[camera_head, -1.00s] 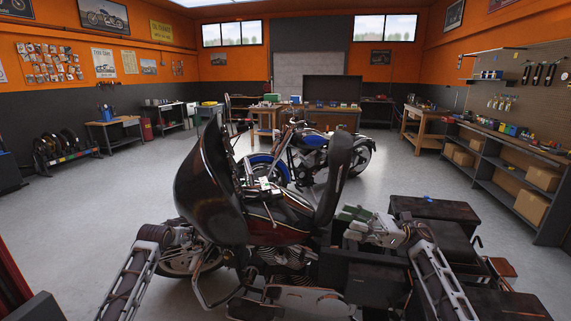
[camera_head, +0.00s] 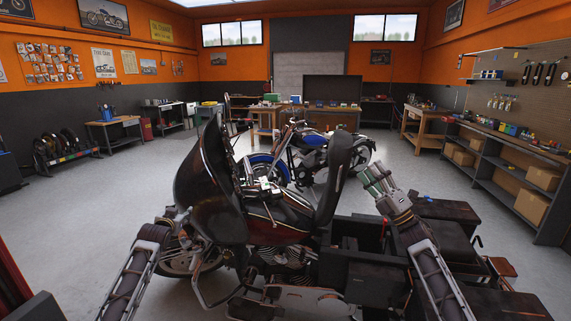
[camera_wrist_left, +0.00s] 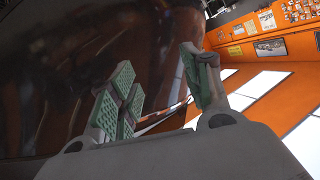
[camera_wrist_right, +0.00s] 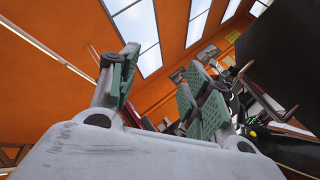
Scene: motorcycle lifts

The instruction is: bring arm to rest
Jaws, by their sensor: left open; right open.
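My right gripper (camera_head: 371,180) is raised above the boxes at the motorcycle's rear, just right of the seat back, pointing up and left. Its green-padded fingers are apart and empty in the right wrist view (camera_wrist_right: 163,88). My left gripper (camera_head: 179,214) is by the front fairing of the dark motorcycle (camera_head: 270,215), partly hard to make out against it. In the left wrist view its fingers (camera_wrist_left: 158,85) are apart with nothing between them, and the dark glossy fairing (camera_wrist_left: 60,70) fills the left behind them. Whether it touches the fairing cannot be told.
Dark boxes (camera_head: 440,208) sit at the near motorcycle's rear, below my right arm. A blue motorcycle (camera_head: 310,150) stands behind. Shelving (camera_head: 500,165) with cardboard boxes lines the right wall. The floor at left (camera_head: 80,210) is clear.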

